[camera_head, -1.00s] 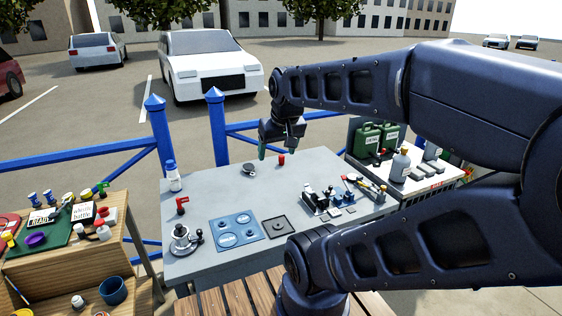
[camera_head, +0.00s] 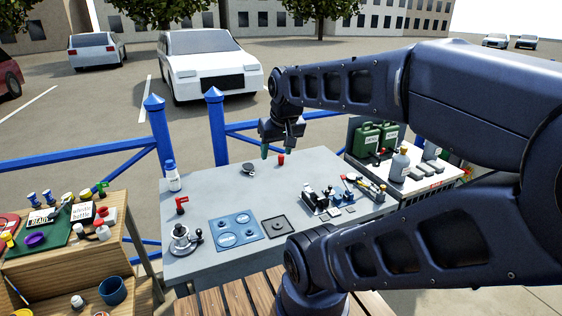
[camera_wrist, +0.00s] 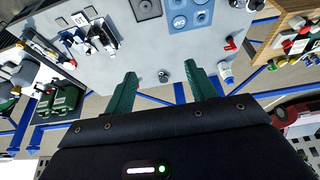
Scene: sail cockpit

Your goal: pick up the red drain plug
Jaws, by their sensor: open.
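A small red cylinder (camera_head: 281,159), which looks like the red drain plug, stands at the far edge of the grey table (camera_head: 205,262). My gripper (camera_head: 277,151) is above that far edge, its green fingers apart and empty. In the head view the red cylinder shows just below and between the fingertips; its exact depth from them is hard to tell. In the wrist view my gripper (camera_wrist: 162,74) is open, with a small dark round fitting (camera_wrist: 163,76) showing between the fingers. I cannot make out the red cylinder there; a finger may hide it.
The round fitting (camera_head: 248,168) lies left of the red cylinder. A red angled piece (camera_head: 181,204), a white bottle (camera_head: 172,176) and a winch (camera_head: 184,241) stand on the left. Small parts (camera_head: 328,200) crowd the right. Blue railing (camera_head: 217,125) runs behind.

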